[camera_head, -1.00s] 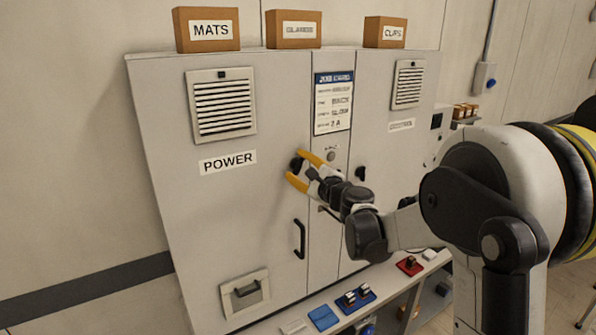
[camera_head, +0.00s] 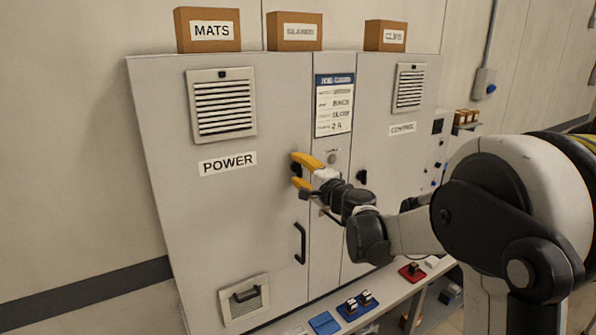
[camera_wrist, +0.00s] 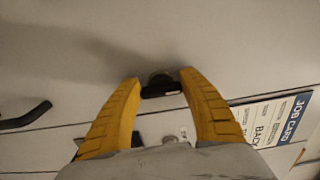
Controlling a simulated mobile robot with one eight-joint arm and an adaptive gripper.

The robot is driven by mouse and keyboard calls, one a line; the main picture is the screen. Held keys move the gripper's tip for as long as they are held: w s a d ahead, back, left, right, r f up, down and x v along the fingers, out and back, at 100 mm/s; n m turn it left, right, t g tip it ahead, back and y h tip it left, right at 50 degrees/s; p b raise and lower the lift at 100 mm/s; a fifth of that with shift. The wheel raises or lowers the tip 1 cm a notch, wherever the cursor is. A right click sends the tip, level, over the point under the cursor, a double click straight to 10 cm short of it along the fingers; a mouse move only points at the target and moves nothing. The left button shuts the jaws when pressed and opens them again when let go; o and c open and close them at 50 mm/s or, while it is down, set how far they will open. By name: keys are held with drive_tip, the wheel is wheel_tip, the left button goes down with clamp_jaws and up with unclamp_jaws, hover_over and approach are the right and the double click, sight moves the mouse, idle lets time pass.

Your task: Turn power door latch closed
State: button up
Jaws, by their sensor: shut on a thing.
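The power door (camera_head: 238,215) is the left door of the grey cabinet, marked by a POWER label (camera_head: 228,162). Its black latch (camera_head: 296,169) is at the door's right edge, mostly hidden by my gripper (camera_head: 299,171) in the head view. In the wrist view the latch (camera_wrist: 160,90) lies crosswise between the yellow fingertips of my gripper (camera_wrist: 160,85), with a round base behind it. The fingers are closed on the latch's two ends. The power door looks shut, flush with the middle panel.
A black door handle (camera_head: 300,243) is below the latch. A job card (camera_head: 334,104) is on the middle panel. The control door's latch (camera_head: 361,177) is to the right. Boxes, including MATS (camera_head: 207,30), stand on top. A shelf with a blue tray (camera_head: 324,322) runs below.

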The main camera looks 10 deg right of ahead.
idle(0.3)
drive_tip(key=o, duration=1.2)
drive_tip(key=v, duration=1.2)
